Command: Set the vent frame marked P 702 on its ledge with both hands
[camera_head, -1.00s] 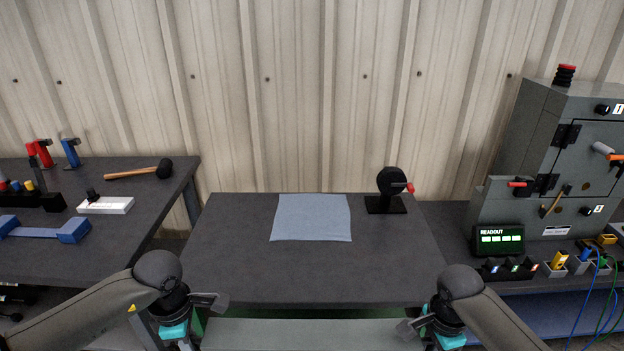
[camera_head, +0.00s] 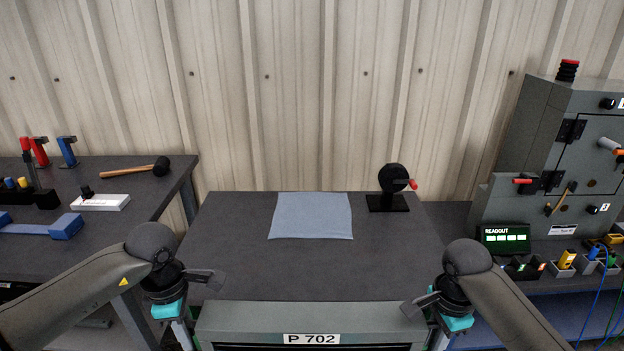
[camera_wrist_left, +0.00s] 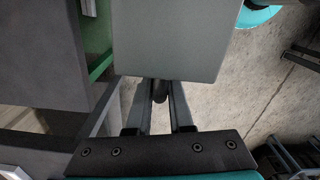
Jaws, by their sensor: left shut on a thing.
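The vent frame (camera_head: 250,318), a grey box-like part with a white P 702 label, is at the bottom centre of the head view, in front of the table edge, and looks level. Its lower part is cut off. My left gripper (camera_wrist_left: 160,92) is shut on a dark handle at the frame's end; the frame's grey face (camera_wrist_left: 165,40) fills the top middle of the left wrist view. My right gripper (camera_head: 438,334) is at the frame's right end; its fingertips are not clear. I cannot make out the ledge.
A dark table (camera_head: 240,265) lies behind the frame, with a blue cloth (camera_head: 312,216) and a black stand with a red handle (camera_head: 393,182). A bench with a mallet (camera_head: 135,171) is left. A grey cabinet (camera_head: 530,140) and readout (camera_head: 506,239) are right.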

